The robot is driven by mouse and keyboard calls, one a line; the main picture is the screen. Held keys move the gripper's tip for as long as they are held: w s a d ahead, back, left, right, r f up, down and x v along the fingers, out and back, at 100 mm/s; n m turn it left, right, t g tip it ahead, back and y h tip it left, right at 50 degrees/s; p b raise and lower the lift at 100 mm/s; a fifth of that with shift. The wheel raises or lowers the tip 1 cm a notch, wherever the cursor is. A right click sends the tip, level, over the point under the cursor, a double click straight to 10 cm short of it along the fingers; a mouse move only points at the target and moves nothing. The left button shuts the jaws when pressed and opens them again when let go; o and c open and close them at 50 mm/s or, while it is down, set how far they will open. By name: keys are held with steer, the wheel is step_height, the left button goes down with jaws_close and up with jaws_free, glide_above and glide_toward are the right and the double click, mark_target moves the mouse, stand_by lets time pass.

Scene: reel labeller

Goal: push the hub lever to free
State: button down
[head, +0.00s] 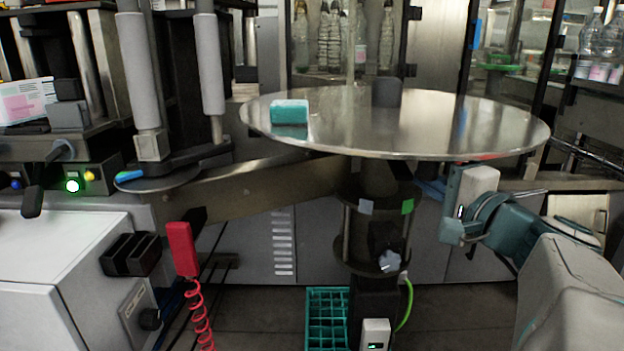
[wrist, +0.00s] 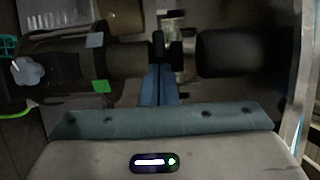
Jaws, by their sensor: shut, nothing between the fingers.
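A steel reel disc (head: 420,125) stands on a dark hub column (head: 378,185). The column carries a pale grey-blue patch (head: 365,207) on the left and a green patch (head: 407,206) on the right. A dark block (head: 384,236) with a pale star knob (head: 389,261) is lower on the column. I cannot clearly pick out the hub lever. My gripper (head: 452,232) is shut and empty, right of the column, below the disc and apart from the patches. The wrist view shows the pale patch (wrist: 94,40), green patch (wrist: 100,86) and knob (wrist: 28,73) turned sideways.
A teal block (head: 290,112) and a dark upright piece (head: 387,92) are on the disc. A red handset (head: 181,249) with a coiled cord hangs at left. A green crate (head: 327,315) stands on the floor beside the column. The disc's rim overhangs my gripper.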

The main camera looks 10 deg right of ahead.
steer(key=shift+a, duration=0.55)
steer(key=shift+w, duration=0.1)
